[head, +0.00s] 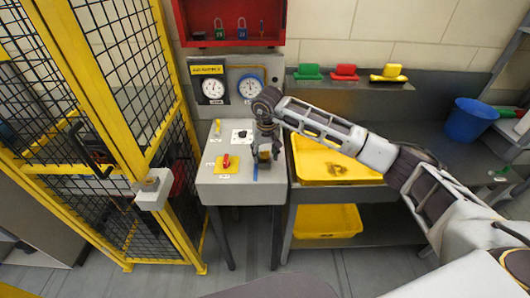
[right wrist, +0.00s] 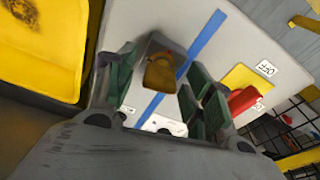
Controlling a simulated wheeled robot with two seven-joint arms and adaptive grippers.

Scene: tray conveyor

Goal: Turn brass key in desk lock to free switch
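The grey-white desk (head: 213,184) stands left of centre in the head view. My right gripper (head: 265,154) points down over its right part. In the right wrist view its green-padded fingers (right wrist: 162,90) are apart, with a brass, key-like piece (right wrist: 160,72) between them. Grip contact does not show; the lock under the piece is hidden. The red switch (head: 226,160) sits on a yellow plate at the desk's left; it also shows in the right wrist view (right wrist: 242,99). My left gripper is not in view.
A blue strip (right wrist: 190,62) lies on the desk beside the brass piece. A white plate with a dark knob (head: 242,134) is further back. Gauges (head: 212,88) stand behind. A yellow cage (head: 160,110) is left, a yellow tray (head: 310,178) right.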

